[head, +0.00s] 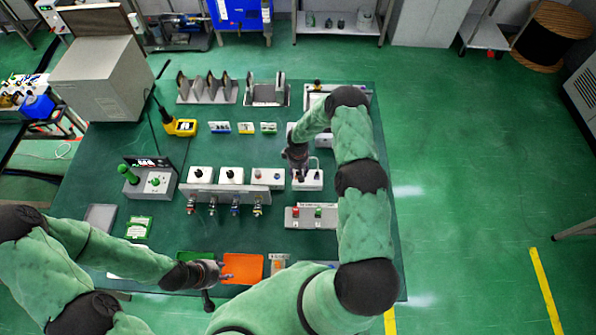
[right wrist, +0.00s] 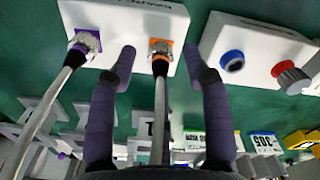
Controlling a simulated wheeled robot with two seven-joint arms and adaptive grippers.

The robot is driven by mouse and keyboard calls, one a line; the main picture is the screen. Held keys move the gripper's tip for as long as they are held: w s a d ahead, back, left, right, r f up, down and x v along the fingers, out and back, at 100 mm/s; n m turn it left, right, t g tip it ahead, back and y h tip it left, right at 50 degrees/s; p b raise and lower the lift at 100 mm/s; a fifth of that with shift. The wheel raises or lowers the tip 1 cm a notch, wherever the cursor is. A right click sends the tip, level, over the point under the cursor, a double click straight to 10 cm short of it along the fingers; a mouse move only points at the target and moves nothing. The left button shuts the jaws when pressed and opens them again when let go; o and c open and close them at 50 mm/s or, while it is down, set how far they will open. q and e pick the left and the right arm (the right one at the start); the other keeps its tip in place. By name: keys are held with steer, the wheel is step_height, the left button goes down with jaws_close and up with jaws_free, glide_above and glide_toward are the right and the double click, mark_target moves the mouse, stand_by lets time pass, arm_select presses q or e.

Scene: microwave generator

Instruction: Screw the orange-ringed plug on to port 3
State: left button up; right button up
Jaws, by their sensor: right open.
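The orange-ringed plug (right wrist: 160,62) shows in the right wrist view, at the orange square socket of a white box (right wrist: 125,18). Its grey cable runs down the picture between my right fingers. My right gripper (right wrist: 160,65) is open, one finger on each side of plug and cable, with gaps to both. In the head view my right gripper (head: 298,170) is over the rightmost white box (head: 312,184). My left gripper (head: 227,271) is low, by the orange mat (head: 245,268); its jaw gap is unclear. Several coloured ports (head: 235,208) line a grey panel (head: 225,190); their numbers are unreadable.
A purple-collared plug (right wrist: 84,42) with its own cable is left of the orange one. A box with blue and red knobs (right wrist: 258,52) is at right. A meter box (head: 152,180), yellow device (head: 181,127) and red-green button box (head: 311,217) stand on the table.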

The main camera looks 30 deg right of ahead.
steer(key=shift+f, duration=0.45)
jaws_close()
